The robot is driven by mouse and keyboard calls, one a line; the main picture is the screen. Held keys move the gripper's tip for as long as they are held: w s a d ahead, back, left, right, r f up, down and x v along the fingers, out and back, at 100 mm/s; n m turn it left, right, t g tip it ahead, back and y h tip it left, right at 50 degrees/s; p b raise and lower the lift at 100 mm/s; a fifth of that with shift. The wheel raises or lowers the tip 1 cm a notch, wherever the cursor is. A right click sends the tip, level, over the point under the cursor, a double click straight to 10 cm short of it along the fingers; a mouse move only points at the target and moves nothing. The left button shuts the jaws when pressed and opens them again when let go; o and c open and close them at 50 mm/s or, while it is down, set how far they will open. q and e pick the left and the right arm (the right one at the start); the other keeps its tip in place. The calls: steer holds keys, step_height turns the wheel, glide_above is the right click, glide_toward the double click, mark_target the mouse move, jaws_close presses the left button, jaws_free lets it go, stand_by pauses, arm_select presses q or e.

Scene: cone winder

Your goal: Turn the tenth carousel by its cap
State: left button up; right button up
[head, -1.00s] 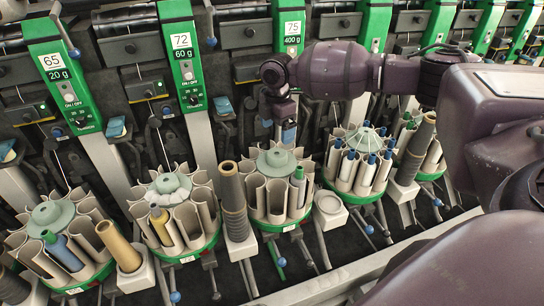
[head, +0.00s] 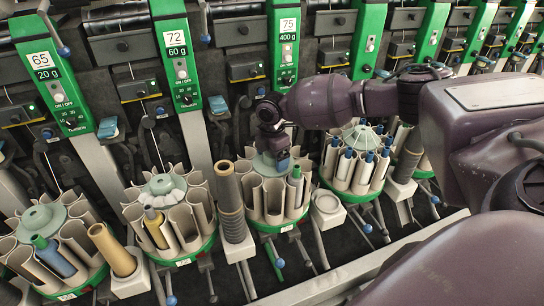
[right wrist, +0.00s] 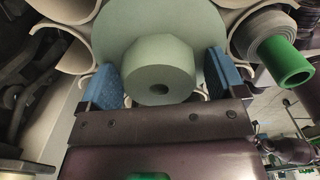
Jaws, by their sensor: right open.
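The carousel (head: 272,198) below the sign "75 400 g" has beige pockets around a pale green cap, on a green base. I cannot read a number that marks it as the tenth. My right gripper (head: 273,160) points down over its middle and partly hides the cap in the head view. In the right wrist view the faceted cap (right wrist: 160,72) with a centre hole lies between the two blue-padded fingers of the right gripper (right wrist: 162,80). The fingers are open, with a gap showing on each side. My left gripper is not in view.
A tube with a green end (right wrist: 285,55) stands in a pocket right of the cap. Neighbouring carousels stand left (head: 172,212) and right (head: 355,168).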

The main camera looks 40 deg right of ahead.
steer(key=c, duration=1.3)
